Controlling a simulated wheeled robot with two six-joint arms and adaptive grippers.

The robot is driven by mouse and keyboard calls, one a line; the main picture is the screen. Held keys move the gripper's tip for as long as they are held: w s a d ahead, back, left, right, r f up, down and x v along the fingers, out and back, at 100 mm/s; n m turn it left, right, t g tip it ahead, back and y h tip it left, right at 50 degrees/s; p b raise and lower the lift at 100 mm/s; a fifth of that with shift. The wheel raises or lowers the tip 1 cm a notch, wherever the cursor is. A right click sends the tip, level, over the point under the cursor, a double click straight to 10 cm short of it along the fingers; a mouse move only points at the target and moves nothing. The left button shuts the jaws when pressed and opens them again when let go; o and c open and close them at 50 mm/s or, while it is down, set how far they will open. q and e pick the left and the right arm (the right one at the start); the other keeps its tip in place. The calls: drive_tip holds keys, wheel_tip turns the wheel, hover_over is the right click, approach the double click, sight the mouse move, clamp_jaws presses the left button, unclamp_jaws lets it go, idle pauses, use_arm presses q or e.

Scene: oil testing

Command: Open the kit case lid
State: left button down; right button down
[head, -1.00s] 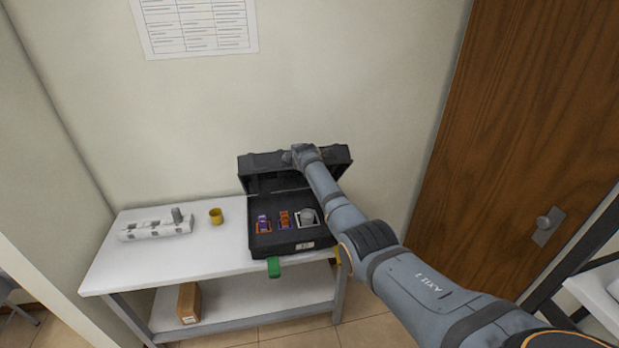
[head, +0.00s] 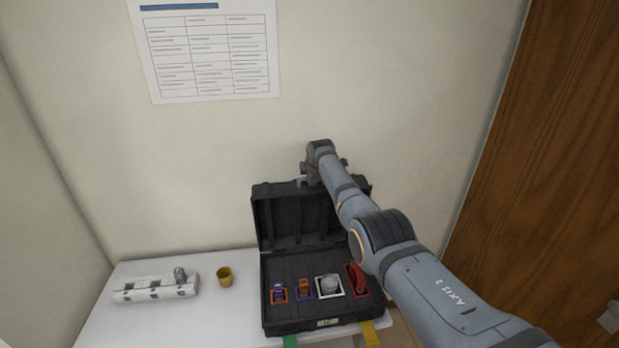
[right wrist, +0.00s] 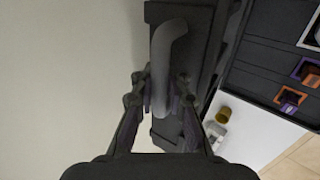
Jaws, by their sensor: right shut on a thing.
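The black kit case stands on the table with its lid (head: 285,218) raised about upright at the back, its ribbed inside facing me. Its base (head: 285,325) holds small orange, purple, grey and red items in framed slots. My right gripper (head: 318,176) is at the lid's top edge, where its arm covers the lid's right part. In the right wrist view my right gripper (right wrist: 162,104) is shut on a grey bent handle (right wrist: 168,45) on the dark lid (right wrist: 205,40). My left gripper is not in view.
The white table (head: 190,325) also holds a white rack (head: 150,288) at the left and a yellow cup (head: 224,277) beside the case. A wall with a posted chart (head: 210,50) is close behind. A wooden door (head: 560,150) is at the right.

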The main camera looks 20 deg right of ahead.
drive_tip(key=shift+r, duration=0.25)
drive_tip(key=c, duration=1.6)
unclamp_jaws()
drive_tip(key=shift+d, duration=0.1)
drive_tip(key=shift+c, duration=0.2)
drive_tip(key=shift+s, duration=0.2)
drive_tip(key=v, duration=1.2)
drive_tip(key=shift+r, duration=0.1)
